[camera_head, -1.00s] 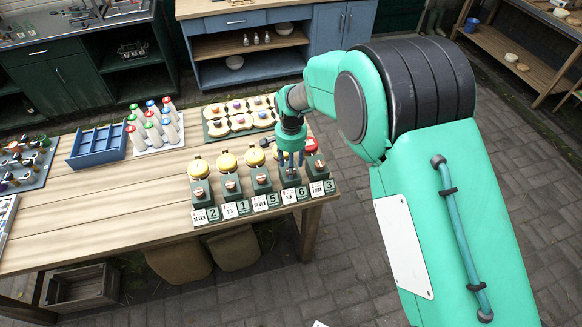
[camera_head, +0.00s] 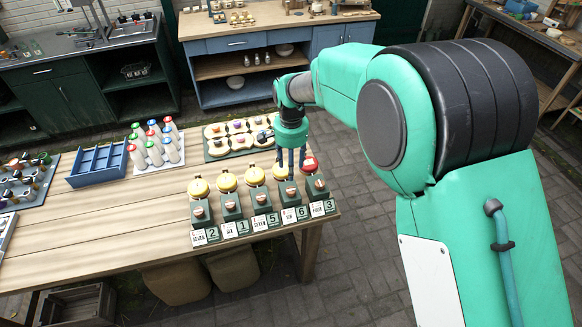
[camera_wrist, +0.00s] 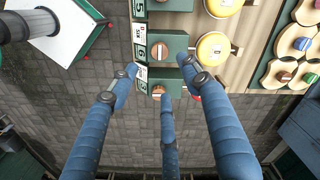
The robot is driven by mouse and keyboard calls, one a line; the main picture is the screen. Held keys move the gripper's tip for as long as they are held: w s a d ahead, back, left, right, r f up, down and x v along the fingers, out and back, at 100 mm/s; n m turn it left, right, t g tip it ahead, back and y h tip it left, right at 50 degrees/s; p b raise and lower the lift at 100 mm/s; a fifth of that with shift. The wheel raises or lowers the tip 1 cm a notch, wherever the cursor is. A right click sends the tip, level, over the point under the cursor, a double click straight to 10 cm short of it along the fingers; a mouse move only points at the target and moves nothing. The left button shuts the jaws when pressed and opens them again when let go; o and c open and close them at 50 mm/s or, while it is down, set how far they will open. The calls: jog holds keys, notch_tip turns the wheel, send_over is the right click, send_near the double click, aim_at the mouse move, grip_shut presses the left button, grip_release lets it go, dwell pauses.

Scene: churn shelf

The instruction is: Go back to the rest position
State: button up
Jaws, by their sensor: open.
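My gripper (camera_head: 291,160) has three blue fingers. They are spread with nothing between them, above the table's right end. In the head view the fingertips overlap the gap between the rightmost yellow dome (camera_head: 280,172) and the red dome (camera_head: 309,164). The green block tagged 6 (camera_head: 290,197) and the green block tagged 3 (camera_head: 317,189) stand just in front of the domes. Each carries a small copper-coloured piece on its face.
The wooden table (camera_head: 120,245) also holds a blue divided tray (camera_head: 97,166), coloured-top bottles (camera_head: 155,146) and a board of cream pads (camera_head: 236,137). A blue cabinet (camera_head: 260,42) stands behind.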

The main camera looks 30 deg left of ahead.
dwell(0.4)
jog(key=s+d+r+t+b, duration=0.1)
jog(key=d+r, duration=0.6)
jog(key=d, duration=0.4)
jog(key=s+d+r+t+y+b, duration=0.1)
jog(key=d+r, duration=0.6)
jog(key=d, duration=0.4)
jog(key=d+r+t+b, duration=0.1)
jog(key=d+r, duration=0.6)
jog(key=d, duration=0.3)
jog(key=s+d+t+h+b, duration=0.1)
jog(key=s+d+t+b, duration=0.1)
jog(key=s+d, duration=2)
jog(key=shift+d+f+t+b, duration=0.15)
jog(key=shift+f+t+b, duration=0.15)
jog(key=shift+f, duration=0.05)
